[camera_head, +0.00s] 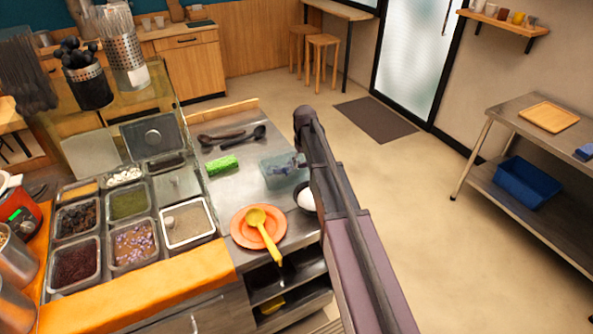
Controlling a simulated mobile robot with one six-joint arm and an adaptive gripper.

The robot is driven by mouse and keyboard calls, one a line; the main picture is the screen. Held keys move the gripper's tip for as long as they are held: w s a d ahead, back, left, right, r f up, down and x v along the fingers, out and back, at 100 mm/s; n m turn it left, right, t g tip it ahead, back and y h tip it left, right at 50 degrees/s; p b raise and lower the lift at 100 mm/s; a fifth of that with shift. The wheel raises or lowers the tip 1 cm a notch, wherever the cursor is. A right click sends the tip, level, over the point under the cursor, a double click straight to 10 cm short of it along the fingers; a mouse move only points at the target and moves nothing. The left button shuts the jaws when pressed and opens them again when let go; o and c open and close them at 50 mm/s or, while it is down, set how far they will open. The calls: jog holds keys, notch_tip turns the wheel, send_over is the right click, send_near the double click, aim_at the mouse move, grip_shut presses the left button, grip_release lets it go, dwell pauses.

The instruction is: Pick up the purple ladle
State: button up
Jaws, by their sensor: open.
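No ladle that is clearly purple shows. Two dark ladles or spoons lie at the back of the steel counter, one on the left (222,137) and one on the right (257,134); their exact colour is hard to tell. A yellow ladle (268,235) lies on an orange plate (240,236) at the counter's front. A clear container (274,178) stands beside my arm, with a small bluish-grey shape at it that I cannot make out. My arm rises from the bottom right and hides part of the counter. I cannot make out my gripper's fingers.
Topping pans (130,243) fill the left counter, with an orange strip (140,299) along its front. A green block (222,164) lies between the dark ladles and the plate. A white egg-like item (306,199) sits against my arm. Open floor (440,240) lies to the right.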

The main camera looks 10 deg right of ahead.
jog(key=shift+f+b, duration=1)
jog(key=shift+f, duration=0.3)
grip_shut()
